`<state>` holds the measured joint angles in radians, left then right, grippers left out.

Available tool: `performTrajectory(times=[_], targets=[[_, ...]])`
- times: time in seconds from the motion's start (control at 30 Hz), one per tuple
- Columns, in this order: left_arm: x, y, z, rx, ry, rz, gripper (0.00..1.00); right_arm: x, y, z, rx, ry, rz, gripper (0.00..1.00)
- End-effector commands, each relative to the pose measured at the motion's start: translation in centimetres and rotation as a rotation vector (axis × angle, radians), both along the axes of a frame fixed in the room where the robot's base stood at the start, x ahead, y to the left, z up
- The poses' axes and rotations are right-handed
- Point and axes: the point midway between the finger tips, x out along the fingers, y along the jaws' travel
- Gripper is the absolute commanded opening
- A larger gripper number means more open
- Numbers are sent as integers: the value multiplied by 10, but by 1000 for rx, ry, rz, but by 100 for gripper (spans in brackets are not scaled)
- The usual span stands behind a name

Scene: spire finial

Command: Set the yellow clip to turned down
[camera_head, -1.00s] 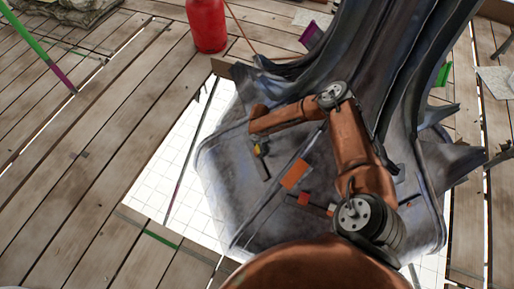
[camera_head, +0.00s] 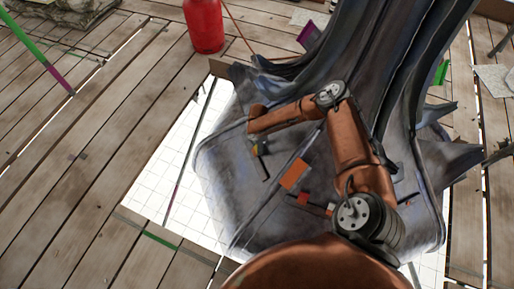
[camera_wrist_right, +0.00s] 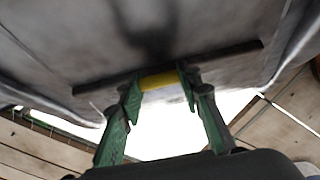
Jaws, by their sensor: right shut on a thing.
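The yellow clip (camera_wrist_right: 160,80) sits on a thin dark bar (camera_wrist_right: 225,56) that lies against the grey metal surface in the right wrist view. My right gripper (camera_wrist_right: 161,86) has green fingers at both ends of the clip and is shut on it. In the head view my right gripper (camera_head: 259,149) is small, at the end of my copper arm, over the left part of the grey metal base. The clip is mostly hidden there, and its exact tilt is hard to tell. My left gripper is not in view.
The grey metal spire (camera_head: 385,75) rises behind my arm from a broad base (camera_head: 225,185). An orange plate (camera_head: 294,174) and a small red piece (camera_head: 303,198) are on the base. A red cylinder (camera_head: 204,25) stands on the plank floor (camera_head: 80,170) at the back.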

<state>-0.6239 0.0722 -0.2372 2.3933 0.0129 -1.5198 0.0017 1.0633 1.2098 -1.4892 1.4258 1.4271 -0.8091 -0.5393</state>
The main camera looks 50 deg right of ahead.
Motion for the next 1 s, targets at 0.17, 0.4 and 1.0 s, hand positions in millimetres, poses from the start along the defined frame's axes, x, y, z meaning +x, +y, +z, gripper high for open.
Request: performTrajectory(times=[0.17,0.4,1.0], targets=[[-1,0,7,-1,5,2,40,-7,-4,-6,64,-24,-6,8],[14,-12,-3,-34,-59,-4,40,-11,-10,-13,184,-87,-4,8],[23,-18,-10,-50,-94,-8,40,-10,-11,-9,218,-112,0,42]])
